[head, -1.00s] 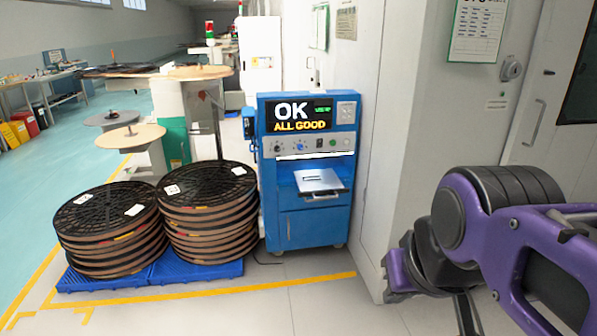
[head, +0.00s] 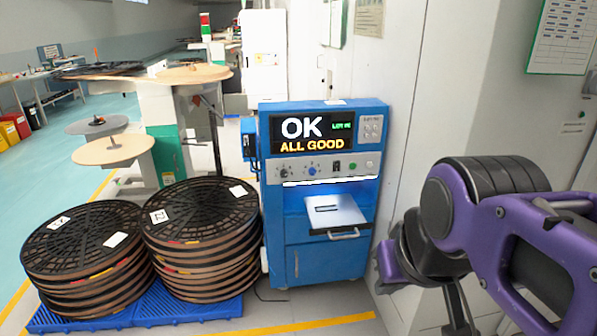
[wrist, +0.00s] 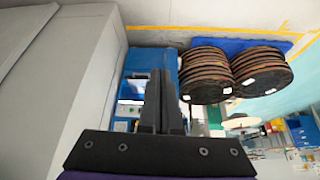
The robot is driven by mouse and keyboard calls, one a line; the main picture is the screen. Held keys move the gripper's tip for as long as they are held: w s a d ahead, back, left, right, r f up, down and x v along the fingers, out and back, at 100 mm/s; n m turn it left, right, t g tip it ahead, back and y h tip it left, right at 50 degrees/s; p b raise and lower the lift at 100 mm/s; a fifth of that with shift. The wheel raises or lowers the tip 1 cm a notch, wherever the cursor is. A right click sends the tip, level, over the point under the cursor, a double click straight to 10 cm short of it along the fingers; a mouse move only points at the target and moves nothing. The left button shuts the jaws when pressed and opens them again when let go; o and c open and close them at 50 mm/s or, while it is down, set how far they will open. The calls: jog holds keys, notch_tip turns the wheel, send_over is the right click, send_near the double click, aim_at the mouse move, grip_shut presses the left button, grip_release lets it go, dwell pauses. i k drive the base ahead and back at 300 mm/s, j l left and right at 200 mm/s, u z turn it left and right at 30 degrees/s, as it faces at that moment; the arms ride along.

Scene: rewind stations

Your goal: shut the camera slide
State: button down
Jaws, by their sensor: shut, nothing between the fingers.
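The camera slide (head: 336,213) is a pale flat tray with a front handle (head: 343,235). It sticks out of the lit slot of the blue cabinet (head: 318,258), so it stands open. The cabinet's screen (head: 315,132) reads OK, ALL GOOD. My gripper (wrist: 161,75) is shut and empty, apart from the slide. In the head view my purple arm is at the right, and the fingertips are out of clear sight at the bottom edge.
Stacks of black-topped reels (head: 200,208) stand on a blue pallet (head: 190,312) left of the cabinet. A white wall (head: 430,90) rises close on the right. Floor in front of the cabinet is clear, crossed by a yellow line (head: 310,324).

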aim_at(330, 215)
jog(key=i, duration=1.15)
jog(key=j+u, duration=0.05)
jog(key=j, duration=0.05)
